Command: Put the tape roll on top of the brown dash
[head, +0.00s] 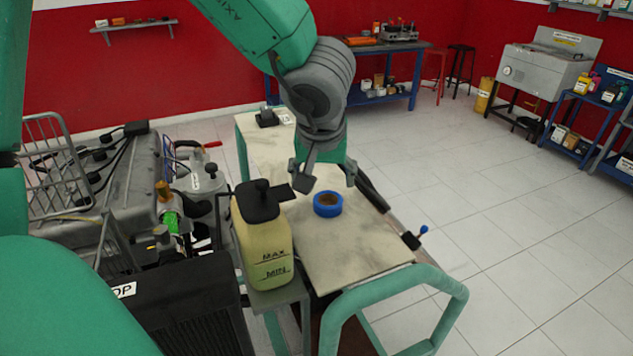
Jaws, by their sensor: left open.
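The tape roll (328,204) is a blue ring with a brown inner core. It lies flat on a mottled beige-brown panel (345,248), the top of a green-framed stand. No other surface here shows clearly as a brown dash, so I cannot tell for sure whether this panel is it. My left gripper (328,178) is open and points down, just above and behind the tape roll in the picture. Nothing shows between its fingers, and a gap appears to separate them from the roll. My right gripper is not in view.
A yellowish fluid tank (262,235) with a black cap stands at the panel's left edge. Left of it are engine parts and a black radiator-like block (185,310). A blue-tipped lever (415,237) sticks out at the right. The tiled floor to the right is clear.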

